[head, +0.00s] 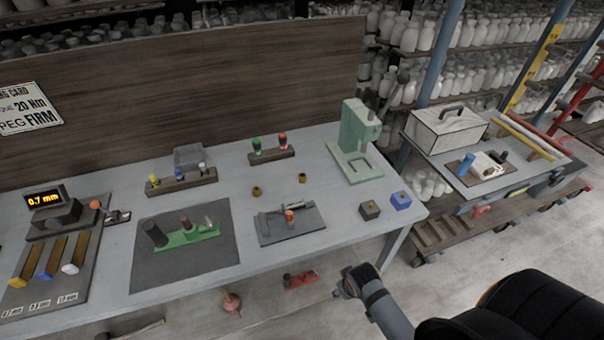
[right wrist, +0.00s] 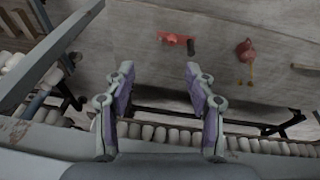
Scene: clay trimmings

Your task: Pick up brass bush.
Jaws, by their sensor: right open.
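Two small brass bushes, one on the left (head: 256,191) and one on the right (head: 302,178), stand apart on the grey bench in the head view, between the red-and-green peg rack and a dark plate. My right arm comes in from the lower right, in front of the bench edge and well away from the bushes. My right gripper (right wrist: 160,76) is open and empty in the right wrist view, its two fingers spread over the floor; no bush shows there. My left gripper is not in view.
The bench (head: 115,285) also bears a green press (head: 353,130), a dark mat (head: 150,265) with a green fixture, a dark plate (head: 268,238) with a tool, and two small blocks, brown (head: 370,210) and blue (head: 401,201). A cart (head: 500,195) stands at right. Red items lie on the floor.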

